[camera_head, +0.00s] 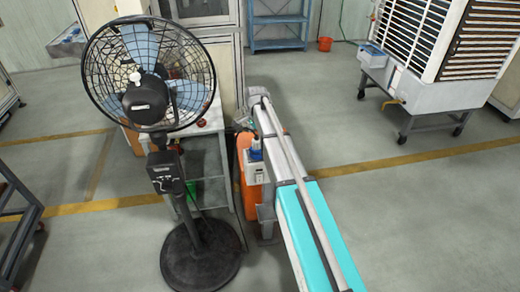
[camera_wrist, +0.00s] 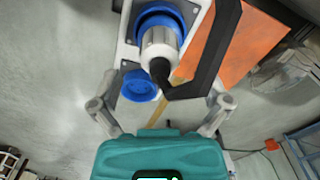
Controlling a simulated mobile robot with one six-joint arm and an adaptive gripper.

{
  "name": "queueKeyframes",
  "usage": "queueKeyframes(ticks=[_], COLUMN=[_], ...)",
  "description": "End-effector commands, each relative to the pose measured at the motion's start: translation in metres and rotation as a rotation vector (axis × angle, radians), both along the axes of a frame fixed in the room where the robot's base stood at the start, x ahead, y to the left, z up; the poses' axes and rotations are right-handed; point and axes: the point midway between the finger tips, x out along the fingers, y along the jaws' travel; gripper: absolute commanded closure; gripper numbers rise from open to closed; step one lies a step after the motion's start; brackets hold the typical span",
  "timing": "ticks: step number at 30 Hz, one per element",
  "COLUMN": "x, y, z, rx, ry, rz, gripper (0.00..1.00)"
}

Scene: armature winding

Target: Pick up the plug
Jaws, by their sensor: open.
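The plug (camera_wrist: 159,42) has a pale silver body, a blue collar and a black cable end. It sits in a pale socket box (camera_wrist: 126,54). A round blue cap (camera_wrist: 139,85) hangs open beside it. In the head view the socket box (camera_head: 255,171) stands beside an orange panel, with the blue top of the plug or socket (camera_head: 256,148) above it. My gripper (camera_wrist: 163,82) is open in the wrist view. Its grey fingers are spread to the left and right, with the plug between their lines. I see no contact, and the gap in depth is unclear.
The orange panel (camera_head: 248,190) is close by. A black floor fan (camera_head: 150,75) stands left of the socket box.

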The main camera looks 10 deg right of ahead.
Motion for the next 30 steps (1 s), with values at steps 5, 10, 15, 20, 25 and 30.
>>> queueKeyframes(ticks=[5, 10, 15, 20, 25, 30], x=[0.000, 0.000, 0.000, 0.000, 0.000, 0.000], y=[0.000, 0.000, 0.000, 0.000, -0.001, -0.001], z=[-0.018, -0.029, -0.033, -0.033, -0.032, -0.032], rx=[0.000, 0.000, 0.000, 0.000, 0.000, 0.000], ry=[0.000, 0.000, 0.000, 0.000, 0.000, 0.000], rz=[0.000, 0.000, 0.000, 0.000, 0.000, -0.001], gripper=[0.03, 0.03, 0.03, 0.03, 0.03, 0.03])
